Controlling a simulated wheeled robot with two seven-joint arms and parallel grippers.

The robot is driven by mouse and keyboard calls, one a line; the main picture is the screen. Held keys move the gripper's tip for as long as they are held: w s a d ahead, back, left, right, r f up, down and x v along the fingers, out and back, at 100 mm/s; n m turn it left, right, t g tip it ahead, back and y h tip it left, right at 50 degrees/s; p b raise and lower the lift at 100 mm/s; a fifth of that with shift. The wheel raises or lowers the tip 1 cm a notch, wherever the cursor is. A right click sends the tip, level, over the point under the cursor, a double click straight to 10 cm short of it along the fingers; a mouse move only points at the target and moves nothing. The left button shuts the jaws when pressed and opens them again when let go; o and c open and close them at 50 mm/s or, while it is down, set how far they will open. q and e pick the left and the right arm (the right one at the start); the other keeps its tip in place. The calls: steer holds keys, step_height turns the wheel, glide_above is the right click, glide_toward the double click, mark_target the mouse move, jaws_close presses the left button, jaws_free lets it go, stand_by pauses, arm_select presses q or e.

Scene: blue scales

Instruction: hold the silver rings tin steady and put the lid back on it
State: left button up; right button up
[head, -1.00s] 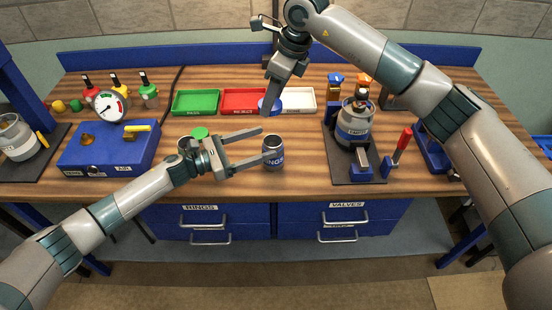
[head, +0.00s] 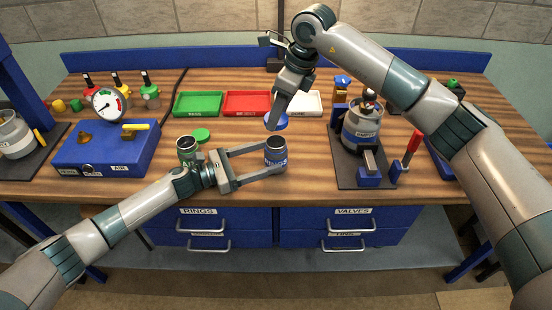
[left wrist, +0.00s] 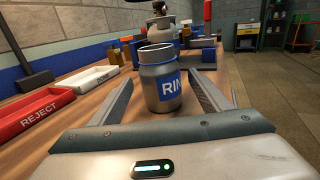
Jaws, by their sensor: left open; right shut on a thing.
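The silver rings tin (head: 275,158) stands upright and open on the bench, with a blue RINGS label and a dark mouth. In the left wrist view the tin (left wrist: 160,85) stands between the fingers with gaps on both sides. My left gripper (head: 277,159) is open, one finger on each side of the tin. My right gripper (head: 274,122) is shut on the blue lid (head: 281,123), holding it above and slightly behind the tin's mouth, apart from it. The fingertips partly cover the lid.
A second tin (head: 187,150) with a green label stands left, a green lid (head: 201,135) behind it. Green (head: 198,104), red (head: 246,103) and white (head: 306,103) trays lie at the back. A gas canister (head: 361,127) on a dark mat stands right, a gauge box (head: 105,150) left.

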mark_target(279, 128)
arm_select(q)
steer(key=shift+x, duration=3.8)
steer(key=c, duration=1.6)
arm_select(e)
steer(key=shift+f, duration=2.45)
steer(key=shift+f, duration=0.15)
steer(key=shift+f, duration=0.75)
steer(key=shift+f, duration=0.55)
